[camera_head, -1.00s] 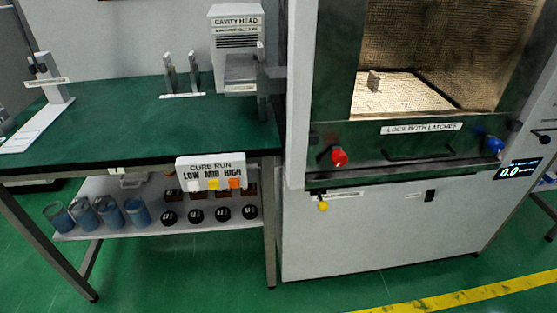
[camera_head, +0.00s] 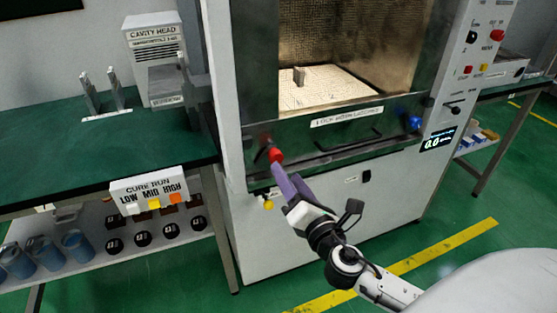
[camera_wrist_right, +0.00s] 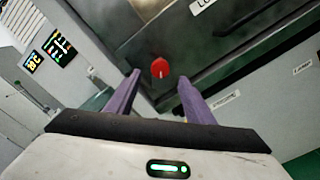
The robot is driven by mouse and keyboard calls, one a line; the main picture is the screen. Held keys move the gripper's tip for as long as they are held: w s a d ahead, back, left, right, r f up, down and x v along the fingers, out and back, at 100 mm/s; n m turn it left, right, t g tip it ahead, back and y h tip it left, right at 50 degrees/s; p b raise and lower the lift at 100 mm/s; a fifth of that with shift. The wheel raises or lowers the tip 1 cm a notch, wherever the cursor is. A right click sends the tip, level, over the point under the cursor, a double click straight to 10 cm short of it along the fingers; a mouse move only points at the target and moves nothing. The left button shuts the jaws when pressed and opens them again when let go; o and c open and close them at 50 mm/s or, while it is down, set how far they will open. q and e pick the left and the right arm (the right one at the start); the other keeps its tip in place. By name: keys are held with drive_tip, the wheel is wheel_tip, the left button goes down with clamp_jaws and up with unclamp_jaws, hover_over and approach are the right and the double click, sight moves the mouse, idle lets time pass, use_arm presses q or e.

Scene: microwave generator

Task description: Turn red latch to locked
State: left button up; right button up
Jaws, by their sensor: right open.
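The red latch (camera_head: 275,155) is a round red knob at the left end of the green front panel under the microwave cavity. It also shows in the right wrist view (camera_wrist_right: 160,68), with a short pale mark on its face. My right gripper (camera_head: 284,176) has reached up close to the latch from below. In the right wrist view its purple fingers (camera_wrist_right: 158,82) are apart, with the latch ahead between their tips and seemingly not held. The blue latch (camera_head: 414,122) sits at the right end of the same panel. My left gripper is not in view.
A dark handle bar (camera_head: 348,139) runs between the latches, under a white label (camera_head: 346,116). A yellow knob (camera_head: 268,204) sits below the red latch. The green bench (camera_head: 60,160) stands at the left, with a CURE RUN sign (camera_head: 149,190) at its front.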

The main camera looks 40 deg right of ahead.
sight(277, 160)
drive_tip(key=x, duration=0.7)
drive_tip(key=c, duration=1)
drive_tip(key=shift+c, duration=0.2)
